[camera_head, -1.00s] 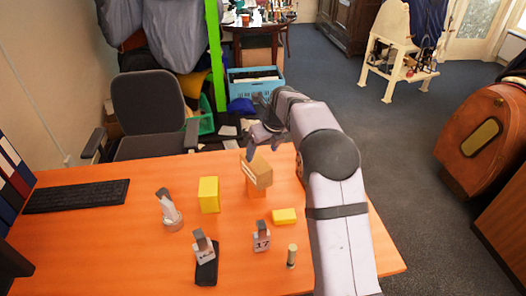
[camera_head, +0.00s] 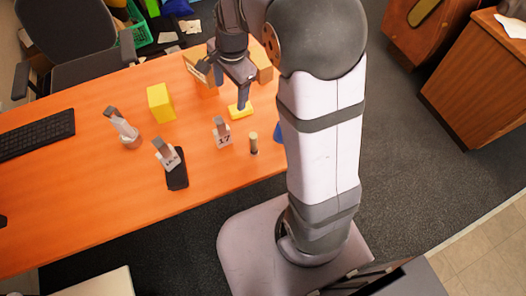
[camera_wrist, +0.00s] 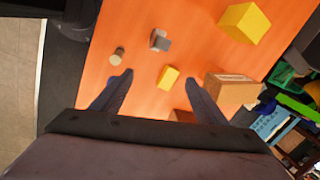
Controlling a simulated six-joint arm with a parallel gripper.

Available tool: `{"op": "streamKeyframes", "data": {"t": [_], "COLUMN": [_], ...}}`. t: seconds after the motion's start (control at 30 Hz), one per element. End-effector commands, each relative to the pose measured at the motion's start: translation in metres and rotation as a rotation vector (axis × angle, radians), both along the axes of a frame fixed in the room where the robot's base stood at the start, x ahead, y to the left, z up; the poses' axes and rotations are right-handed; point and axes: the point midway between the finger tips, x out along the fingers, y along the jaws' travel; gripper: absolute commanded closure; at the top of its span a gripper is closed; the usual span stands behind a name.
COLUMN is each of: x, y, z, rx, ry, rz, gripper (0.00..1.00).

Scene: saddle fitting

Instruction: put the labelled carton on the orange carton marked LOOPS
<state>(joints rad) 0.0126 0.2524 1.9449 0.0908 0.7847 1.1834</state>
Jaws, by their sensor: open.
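A tan-orange carton (camera_head: 198,72) with dark lettering on one face stands near the desk's far edge. It also shows in the wrist view (camera_wrist: 230,92), right of the fingers; its print is too small to read. A second orange carton (camera_head: 263,66) stands to its right, partly hidden by my arm. I cannot tell which one is marked LOOPS. My gripper (camera_head: 226,82) is open and empty above the desk, near both cartons. Its fingers (camera_wrist: 158,80) are apart in the wrist view.
A small yellow block (camera_head: 241,111) lies below the gripper. A taller yellow block (camera_head: 160,103), a number 17 tag stand (camera_head: 222,133), a small cylinder (camera_head: 253,143), another stand on a black phone (camera_head: 177,172) and a keyboard (camera_head: 38,139) are on the desk (camera_head: 90,190).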

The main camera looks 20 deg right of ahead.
Motion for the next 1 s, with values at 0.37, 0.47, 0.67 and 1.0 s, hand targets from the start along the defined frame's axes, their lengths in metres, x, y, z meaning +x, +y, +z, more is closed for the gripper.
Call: {"op": "streamKeyframes", "data": {"t": [0.37,0.47,0.67,1.0], "x": [-0.146,-0.170,-0.193,-0.195], "y": [-0.008,-0.009,-0.011,-0.011], "z": [-0.027,-0.033,-0.039,-0.039], "rx": [-0.139,-0.149,-0.157,-0.157], "ry": [0.076,0.089,0.100,0.102], "rz": [0.926,1.082,1.238,1.254], "gripper": [0.33,0.33,0.33,0.33]}}
